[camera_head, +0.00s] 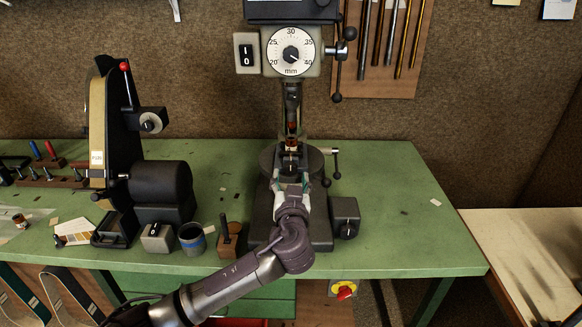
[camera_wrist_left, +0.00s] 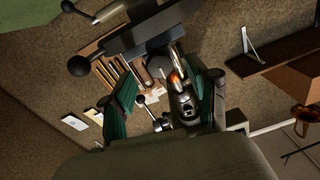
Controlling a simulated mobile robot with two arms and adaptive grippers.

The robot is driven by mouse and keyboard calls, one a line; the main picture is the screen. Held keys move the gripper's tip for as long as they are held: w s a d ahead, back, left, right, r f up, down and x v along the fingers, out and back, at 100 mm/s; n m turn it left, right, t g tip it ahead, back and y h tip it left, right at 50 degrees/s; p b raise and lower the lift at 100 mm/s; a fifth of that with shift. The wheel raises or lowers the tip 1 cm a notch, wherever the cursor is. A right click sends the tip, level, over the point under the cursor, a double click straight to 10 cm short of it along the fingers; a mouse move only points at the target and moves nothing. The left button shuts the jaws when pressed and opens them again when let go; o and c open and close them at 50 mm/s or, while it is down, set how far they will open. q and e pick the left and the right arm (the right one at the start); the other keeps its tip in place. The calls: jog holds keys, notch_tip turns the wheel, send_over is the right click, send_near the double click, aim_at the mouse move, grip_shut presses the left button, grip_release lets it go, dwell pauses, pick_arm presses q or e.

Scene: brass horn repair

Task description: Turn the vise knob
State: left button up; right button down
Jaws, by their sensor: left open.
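My left gripper (camera_head: 291,180) reaches in from the front, over the base of the drill press (camera_head: 291,52). It is open; its two green-padded fingers show apart in the left wrist view (camera_wrist_left: 163,100). Just beyond the fingertips in the head view, a small dark vise (camera_head: 291,165) sits on the round press table (camera_head: 268,158). The gripper and wrist hide its near side, so I cannot clearly make out its knob. In the wrist view a silver and dark metal part (camera_wrist_left: 187,106) shows between the fingers, nearer the right one; I cannot tell whether they touch. My right gripper is not in view.
A lever handle (camera_head: 336,163) sticks out right of the press table. A dark control box (camera_head: 345,212) stands right of my wrist. A belt grinder (camera_head: 120,150), a cup (camera_head: 192,238) and a small brown block (camera_head: 230,238) stand left. The green bench (camera_head: 400,215) is mostly clear at right.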

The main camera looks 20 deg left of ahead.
aim_at(291, 167)
pick_arm(q)
jog(key=shift+x, duration=1.25)
jog(key=shift+f, duration=0.1)
grip_shut()
